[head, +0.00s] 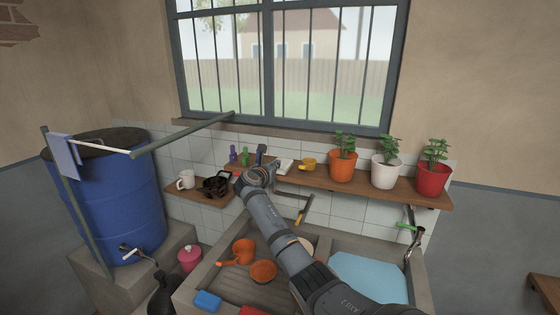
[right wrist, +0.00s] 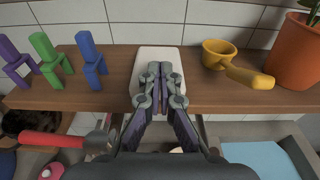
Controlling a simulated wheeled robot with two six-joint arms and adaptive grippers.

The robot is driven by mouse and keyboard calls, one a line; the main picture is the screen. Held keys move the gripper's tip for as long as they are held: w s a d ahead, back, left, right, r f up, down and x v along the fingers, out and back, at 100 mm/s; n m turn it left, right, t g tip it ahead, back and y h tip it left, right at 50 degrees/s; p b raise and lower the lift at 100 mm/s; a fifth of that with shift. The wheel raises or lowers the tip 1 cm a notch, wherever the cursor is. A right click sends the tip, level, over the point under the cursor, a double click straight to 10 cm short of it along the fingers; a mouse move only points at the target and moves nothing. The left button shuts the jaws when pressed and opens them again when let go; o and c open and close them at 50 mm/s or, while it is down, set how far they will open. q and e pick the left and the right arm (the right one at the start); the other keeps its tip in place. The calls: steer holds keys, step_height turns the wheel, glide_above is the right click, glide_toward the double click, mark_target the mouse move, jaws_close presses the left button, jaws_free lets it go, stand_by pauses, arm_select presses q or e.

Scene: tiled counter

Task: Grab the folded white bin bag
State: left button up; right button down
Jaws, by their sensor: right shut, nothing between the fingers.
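The folded white bin bag (right wrist: 158,56) lies flat on the wooden shelf in the right wrist view, straight ahead of my right gripper (right wrist: 160,72). The gripper's fingers are shut together with nothing between them. They overlap the near part of the bag in the picture; I cannot tell whether they touch it. In the head view the bag (head: 285,166) shows as a small white block just right of my right wrist, and the fingers are largely hidden. My left gripper is not in view.
A purple clip (right wrist: 14,58), green clip (right wrist: 50,60) and blue clip (right wrist: 90,60) stand left of the bag. A yellow cup (right wrist: 218,54) and an orange plant pot (right wrist: 295,52) stand right. A red-handled tool (right wrist: 52,140) is at lower left. The sink (head: 335,243) is below.

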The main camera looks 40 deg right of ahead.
mark_target(285, 159)
steer(key=x, duration=0.4)
steer(key=shift+w+d+r, duration=0.15)
steer(key=shift+d+r, duration=0.15)
steer(key=shift+d, duration=0.1)
steer(key=shift+w+d+r+p, duration=0.1)
steer(key=shift+d+p, duration=0.05)
steer(key=shift+p, duration=0.2)
steer(key=shift+f, duration=0.9)
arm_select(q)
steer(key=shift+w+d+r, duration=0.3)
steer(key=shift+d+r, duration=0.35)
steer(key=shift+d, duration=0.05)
